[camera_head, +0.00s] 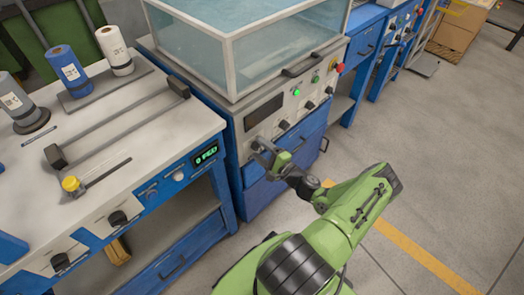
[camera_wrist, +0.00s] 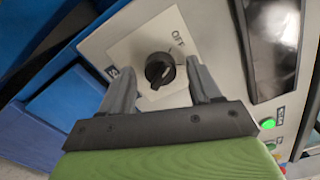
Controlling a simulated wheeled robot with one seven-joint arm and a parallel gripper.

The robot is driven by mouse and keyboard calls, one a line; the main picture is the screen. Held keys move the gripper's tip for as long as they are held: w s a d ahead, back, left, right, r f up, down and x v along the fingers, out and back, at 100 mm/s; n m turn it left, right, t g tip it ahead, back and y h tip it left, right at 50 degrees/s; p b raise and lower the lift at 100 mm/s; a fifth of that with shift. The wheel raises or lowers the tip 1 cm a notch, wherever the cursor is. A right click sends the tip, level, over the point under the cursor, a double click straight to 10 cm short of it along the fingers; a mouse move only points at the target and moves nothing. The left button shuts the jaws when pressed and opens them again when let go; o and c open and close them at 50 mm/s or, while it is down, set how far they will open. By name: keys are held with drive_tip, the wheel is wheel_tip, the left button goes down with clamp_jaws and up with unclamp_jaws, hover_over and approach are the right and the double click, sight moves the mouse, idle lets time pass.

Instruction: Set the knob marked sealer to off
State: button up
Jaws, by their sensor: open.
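In the wrist view, a black round knob (camera_wrist: 159,70) sits on a pale square plate on a light grey panel. The word OFF shows to its upper right, and part of another mark shows at its left. I cannot read the word sealer or tell clearly which way the pointer faces. My gripper (camera_wrist: 158,76) is open, with one grey finger on each side of the knob; whether either touches it I cannot tell. In the head view, my gripper (camera_head: 263,151) is at the lower left of the blue machine's front panel (camera_head: 270,127) and covers that spot.
More black knobs (camera_head: 310,105) and a lit green button (camera_head: 296,92) are on the same panel, right of a dark display (camera_head: 263,112). A glass-sided box (camera_head: 240,45) stands above. A workbench (camera_head: 110,135) with rolls and a bar is at left.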

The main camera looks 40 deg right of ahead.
drive_tip(key=s+p, duration=0.2)
drive_tip(key=s, duration=1.3)
drive_tip(key=shift+s+d+p, duration=0.2)
drive_tip(key=shift+s+p, duration=0.15)
drive_tip(key=shift+p, duration=0.05)
